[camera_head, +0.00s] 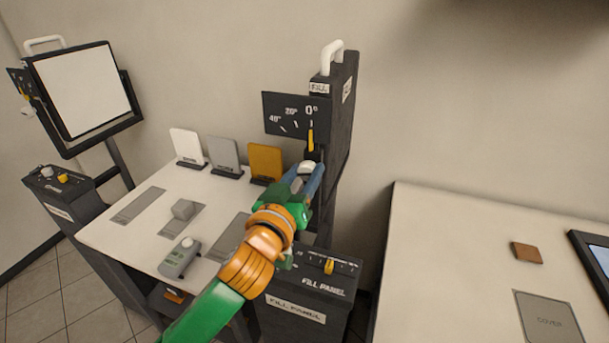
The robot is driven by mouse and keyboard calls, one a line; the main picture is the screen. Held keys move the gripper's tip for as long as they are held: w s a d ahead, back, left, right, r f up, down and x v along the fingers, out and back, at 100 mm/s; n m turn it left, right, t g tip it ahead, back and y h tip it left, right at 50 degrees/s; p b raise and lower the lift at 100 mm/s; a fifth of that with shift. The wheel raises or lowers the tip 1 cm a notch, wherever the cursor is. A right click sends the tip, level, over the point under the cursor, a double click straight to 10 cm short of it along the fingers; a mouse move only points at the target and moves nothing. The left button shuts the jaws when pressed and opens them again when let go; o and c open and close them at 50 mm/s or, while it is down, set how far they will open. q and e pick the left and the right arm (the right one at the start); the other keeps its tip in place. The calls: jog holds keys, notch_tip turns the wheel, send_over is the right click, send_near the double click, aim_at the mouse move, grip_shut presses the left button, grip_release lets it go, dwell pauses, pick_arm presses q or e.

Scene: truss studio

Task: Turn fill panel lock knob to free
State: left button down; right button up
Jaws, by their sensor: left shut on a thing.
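The fill panel post (341,110) is dark and stands behind the table, labelled FILL. A dark angle plate (280,112) on it reads 40°, 20° and 0°, with a yellow pointer (311,139) below the 0°. My left gripper (308,176), at the end of a green and orange arm, is shut on a pale knob (307,166) just below the pointer, which I take as the lock knob. The fingers partly hide the knob, so I cannot read its turn. My right gripper is not in view.
A FILL PANEL control box (313,285) with a yellow slider stands below my arm. The white table (125,240) holds white, grey and yellow cards and a grey-white device (180,258). A lit panel (85,85) stands left. A second table (440,250) is at right.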

pick_arm(q)
jog(key=n, duration=0.2)
jog(key=shift+n, duration=0.3)
jog(key=shift+n+p, duration=0.6)
jog(key=shift+n, duration=1)
jog(key=shift+f, duration=0.1)
jog(key=shift+c, duration=2)
grip_release()
jog(key=shift+w, duration=0.1)
jog(key=b+v, duration=0.1)
jog(key=v, duration=0.6)
jog(key=shift+b, duration=0.35)
